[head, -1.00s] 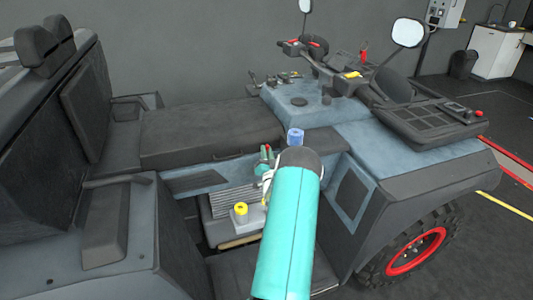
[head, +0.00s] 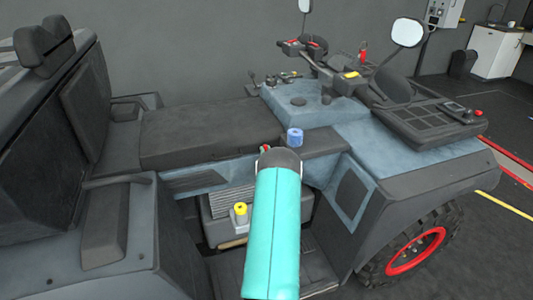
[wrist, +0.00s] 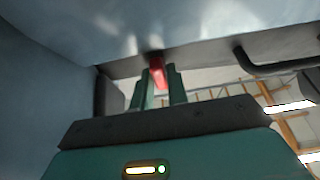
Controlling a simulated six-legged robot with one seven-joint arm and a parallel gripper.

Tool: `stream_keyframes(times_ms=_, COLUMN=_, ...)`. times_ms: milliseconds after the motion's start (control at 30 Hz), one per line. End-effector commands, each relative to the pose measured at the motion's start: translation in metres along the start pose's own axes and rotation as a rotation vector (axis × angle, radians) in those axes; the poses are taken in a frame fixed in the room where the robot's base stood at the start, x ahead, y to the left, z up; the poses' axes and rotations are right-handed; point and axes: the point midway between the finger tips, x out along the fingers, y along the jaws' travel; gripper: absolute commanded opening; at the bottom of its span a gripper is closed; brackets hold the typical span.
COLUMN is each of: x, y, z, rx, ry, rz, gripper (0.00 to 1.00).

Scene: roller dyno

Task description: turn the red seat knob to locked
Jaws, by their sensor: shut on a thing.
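The red seat knob (wrist: 157,70) shows in the wrist view under the edge of the seat base, between the two teal fingers of my gripper (wrist: 160,82). The fingers are shut on it, one on each side. In the head view only a small red bit of the knob (head: 265,148) shows at the seat's front edge, just above the dark end of my teal arm. The arm hides the fingers and most of the knob there. I cannot read any locked mark or the knob's angle.
A black curved handle (wrist: 272,67) is right of the knob in the wrist view. In the head view a blue knob (head: 294,137) stands close to my arm's end, and a yellow cap (head: 240,210) sits below left. The black seat (head: 190,135) lies above.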

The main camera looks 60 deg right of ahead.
Motion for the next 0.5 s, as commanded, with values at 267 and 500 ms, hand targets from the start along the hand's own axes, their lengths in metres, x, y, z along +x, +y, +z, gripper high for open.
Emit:
stream_keyframes(times_ms=267, x=-0.0006, y=0.0, z=0.0002, rx=0.0, ry=0.0, rz=0.0, gripper=0.24)
stream_keyframes(times_ms=500, x=-0.0003, y=0.0001, z=0.0002, rx=0.0, ry=-0.001, rz=0.0, gripper=0.35)
